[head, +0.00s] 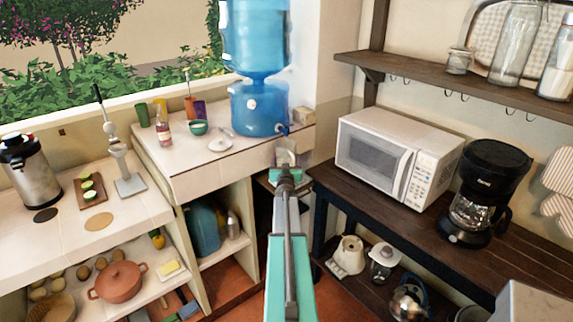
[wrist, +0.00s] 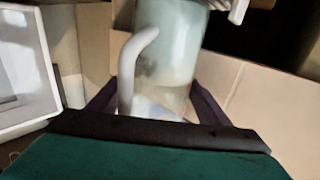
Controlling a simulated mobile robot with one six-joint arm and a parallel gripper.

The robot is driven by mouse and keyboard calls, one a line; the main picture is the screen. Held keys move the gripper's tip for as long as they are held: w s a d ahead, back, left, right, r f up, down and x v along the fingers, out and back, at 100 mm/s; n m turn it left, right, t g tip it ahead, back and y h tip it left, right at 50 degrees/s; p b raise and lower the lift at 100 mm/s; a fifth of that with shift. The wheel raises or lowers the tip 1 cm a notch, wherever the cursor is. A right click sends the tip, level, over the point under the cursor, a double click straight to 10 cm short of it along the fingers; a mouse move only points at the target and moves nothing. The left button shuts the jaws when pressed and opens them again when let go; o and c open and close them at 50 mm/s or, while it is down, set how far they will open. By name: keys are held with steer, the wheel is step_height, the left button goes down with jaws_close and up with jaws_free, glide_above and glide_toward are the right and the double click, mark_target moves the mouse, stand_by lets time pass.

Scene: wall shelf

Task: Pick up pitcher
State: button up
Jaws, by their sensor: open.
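The pitcher (wrist: 172,45) is a pale, translucent vessel with a thick white curved handle on its left side in the wrist view. In the head view a small pale part of the pitcher (head: 285,157) shows just past the end of my arm, below the blue water dispenser. My gripper (wrist: 153,88) is open, with one dark finger on each side of the pitcher's lower part and handle. I cannot tell whether the fingers touch it. My gripper (head: 287,172) hides most of the pitcher in the head view.
Cardboard-coloured surfaces (wrist: 255,95) lie around the pitcher, and a white-framed thing (wrist: 25,65) is at left. The white counter (head: 165,165) stands left of my arm. The dark table (head: 475,255) with the microwave (head: 372,150) and coffee maker (head: 480,185) stands right.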

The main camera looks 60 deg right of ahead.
steer(key=shift+c, duration=0.3)
steer(key=c, duration=1.4)
steer(key=shift+r+b, duration=0.35)
steer(key=shift+r, duration=0.25)
steer(key=shift+r, duration=0.15)
steer(key=shift+s+a+b, duration=0.4)
steer(key=shift+s+a, duration=0.55)
steer(key=shift+s, duration=1.85)
steer(key=shift+s+a+b, duration=0.35)
steer(key=shift+s+a, duration=0.6)
steer(key=shift+s, duration=1.9)
steer(key=shift+s+a+b, duration=0.4)
steer(key=shift+s+a, duration=0.55)
steer(key=shift+s, duration=1.85)
